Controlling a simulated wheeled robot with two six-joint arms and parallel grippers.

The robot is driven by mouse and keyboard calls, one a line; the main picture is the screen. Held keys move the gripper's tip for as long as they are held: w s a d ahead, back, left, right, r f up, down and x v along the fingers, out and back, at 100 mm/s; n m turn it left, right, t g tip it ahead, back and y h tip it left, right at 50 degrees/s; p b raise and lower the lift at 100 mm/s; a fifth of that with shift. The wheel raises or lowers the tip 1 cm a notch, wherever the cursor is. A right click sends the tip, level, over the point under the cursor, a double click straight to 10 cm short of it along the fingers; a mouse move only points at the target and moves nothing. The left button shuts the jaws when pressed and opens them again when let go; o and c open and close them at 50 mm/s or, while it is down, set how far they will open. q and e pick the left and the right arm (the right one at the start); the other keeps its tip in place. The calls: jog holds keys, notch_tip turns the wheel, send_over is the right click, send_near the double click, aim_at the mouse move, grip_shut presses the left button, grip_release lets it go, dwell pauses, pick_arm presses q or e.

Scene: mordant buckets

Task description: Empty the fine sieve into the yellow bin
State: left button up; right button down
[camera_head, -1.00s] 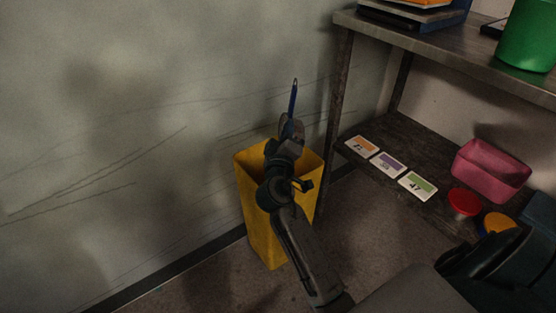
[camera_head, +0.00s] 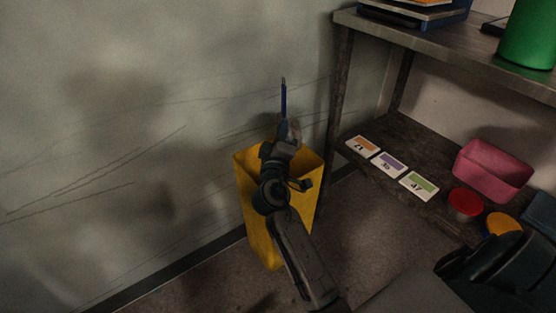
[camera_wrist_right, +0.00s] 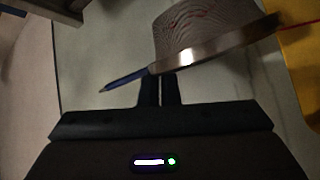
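The yellow bin (camera_head: 258,222) stands on the floor against the wall, with its open top partly hidden by my right arm. My right gripper (camera_head: 284,128) is above the bin's back edge. It is shut on the fine sieve, whose blue handle (camera_head: 283,100) points up in the head view. In the right wrist view my right gripper (camera_wrist_right: 159,85) holds the sieve near where the handle meets the metal rim (camera_wrist_right: 215,50). The mesh (camera_wrist_right: 195,22) bulges beyond the rim, with reddish marks on it. The yellow bin (camera_wrist_right: 300,60) shows at the right edge there. My left gripper is out of view.
A shelf unit (camera_head: 430,55) stands right of the bin. Its lower shelf holds a pink tub (camera_head: 492,172), several number cards (camera_head: 390,164), a red-topped container (camera_head: 465,203) and a yellow-orange one (camera_head: 503,224). A green container (camera_head: 530,38) is on top. The wall at left is clear.

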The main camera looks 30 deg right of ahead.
jog(key=shift+w+a+f+n+t+y+b, duration=0.15)
jog(key=shift+a+n+t+b, duration=0.1)
jog(key=shift+a+n+b, duration=0.3)
jog(key=shift+w+a+n+t+y+b, duration=0.1)
jog(key=shift+a+n+t+y+b, duration=0.15)
jog(key=shift+n, duration=0.4)
dwell(0.5)
